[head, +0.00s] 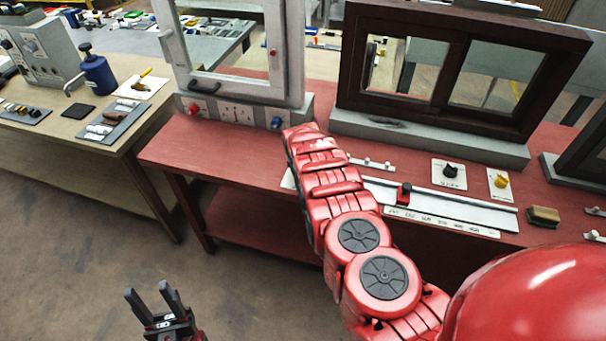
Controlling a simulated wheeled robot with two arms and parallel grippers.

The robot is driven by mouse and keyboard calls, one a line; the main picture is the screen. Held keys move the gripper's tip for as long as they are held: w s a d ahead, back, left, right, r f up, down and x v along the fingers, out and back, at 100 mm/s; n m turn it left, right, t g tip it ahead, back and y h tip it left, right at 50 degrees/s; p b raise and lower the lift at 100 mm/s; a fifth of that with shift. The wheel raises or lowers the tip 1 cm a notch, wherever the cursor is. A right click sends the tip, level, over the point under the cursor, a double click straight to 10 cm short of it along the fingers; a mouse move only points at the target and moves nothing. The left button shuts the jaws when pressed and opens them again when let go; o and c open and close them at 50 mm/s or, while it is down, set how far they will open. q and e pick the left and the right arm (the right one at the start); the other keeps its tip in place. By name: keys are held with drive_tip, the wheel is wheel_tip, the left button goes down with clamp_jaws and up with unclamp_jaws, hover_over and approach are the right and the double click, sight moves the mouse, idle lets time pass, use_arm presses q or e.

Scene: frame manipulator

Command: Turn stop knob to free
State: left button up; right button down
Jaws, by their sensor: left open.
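I cannot tell from a label which knob is the stop knob. On the red bench (200,150), a black knob (450,170) sits on a white plate, and a yellow knob (501,181) sits on another plate to its right. A red slider block (404,193) sits on a pale rail (450,205). At the base of the white window frame are a red knob (194,108) and a blue knob (277,123). My left gripper (148,291) is open and empty, low over the floor, apart from the bench. My right arm reaches toward the white frame and hides its gripper.
The white window frame (178,50) and a dark brown window frame (350,60) stand at the bench's back. A brown brush-like block (543,216) lies at the right. A wooden table (60,135) with a blue bottle (97,72) stands left. Floor around my left gripper is clear.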

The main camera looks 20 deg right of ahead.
drive_tip(key=shift+a+f+m+g+h+b, duration=0.1)
drive_tip(key=shift+m+g+h+b, duration=0.2)
drive_tip(key=shift+m+b, duration=1.65)
drive_tip(key=shift+f+m+g+h+b, duration=0.15)
drive_tip(key=shift+h+b, duration=0.2)
drive_tip(key=shift+b, duration=3.35)
drive_tip(key=shift+a+f+m+g+h+b, duration=0.1)
drive_tip(key=shift+m+g+h+b, duration=0.2)
drive_tip(key=shift+m+b, duration=1.6)
drive_tip(key=shift+r+n+b, duration=0.25)
drive_tip(key=shift+n+b, duration=0.35)
drive_tip(key=shift+b, duration=1.15)
drive_tip(key=shift+c, duration=1.1)
unclamp_jaws()
drive_tip(key=shift+w, duration=0.1)
drive_tip(key=shift+r, duration=0.15)
